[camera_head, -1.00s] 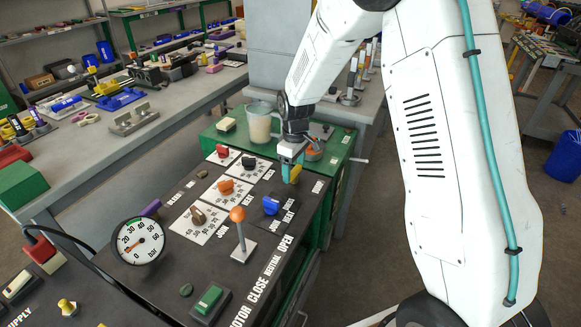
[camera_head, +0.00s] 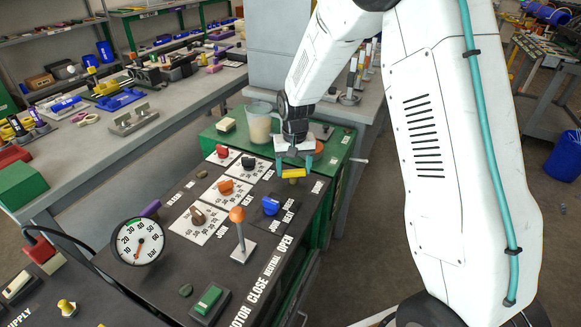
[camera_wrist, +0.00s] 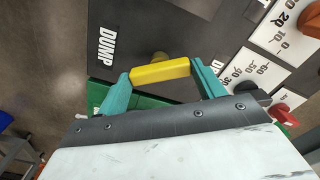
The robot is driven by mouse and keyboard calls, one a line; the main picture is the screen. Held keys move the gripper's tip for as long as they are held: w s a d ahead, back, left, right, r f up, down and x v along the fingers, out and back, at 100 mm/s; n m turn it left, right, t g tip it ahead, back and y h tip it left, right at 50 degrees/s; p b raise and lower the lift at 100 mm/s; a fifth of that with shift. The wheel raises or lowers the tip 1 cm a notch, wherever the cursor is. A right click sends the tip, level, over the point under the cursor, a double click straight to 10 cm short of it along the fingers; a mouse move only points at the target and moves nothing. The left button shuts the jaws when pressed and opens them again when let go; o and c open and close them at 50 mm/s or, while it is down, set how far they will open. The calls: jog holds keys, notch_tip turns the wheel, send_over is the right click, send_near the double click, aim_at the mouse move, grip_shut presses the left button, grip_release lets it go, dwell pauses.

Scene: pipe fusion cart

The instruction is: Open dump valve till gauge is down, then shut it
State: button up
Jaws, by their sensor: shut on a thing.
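The yellow dump valve handle (camera_head: 294,173) is at the far right of the black panel. It also shows in the wrist view (camera_wrist: 160,72), beside the white DUMP label (camera_wrist: 107,47). My gripper (camera_head: 294,170) is shut on the handle, one teal finger at each end of it. The handle lies across the picture in the head view. The round gauge (camera_head: 150,235) stands at the panel's left, its face clear to see. The valve's stem is mostly hidden under the handle.
An orange-topped lever (camera_head: 237,215) stands upright on the panel. A clear jug (camera_head: 260,124) is on the green surface behind.

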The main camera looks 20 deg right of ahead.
aim_at(293, 171)
jog(key=m, duration=0.6)
jog(key=shift+s+a, duration=0.15)
jog(key=shift+a, duration=0.05)
jog(key=shift+m, duration=0.3)
jog(key=o, duration=1)
jog(key=shift+d, duration=0.1)
notch_tip(293, 171, up, 8)
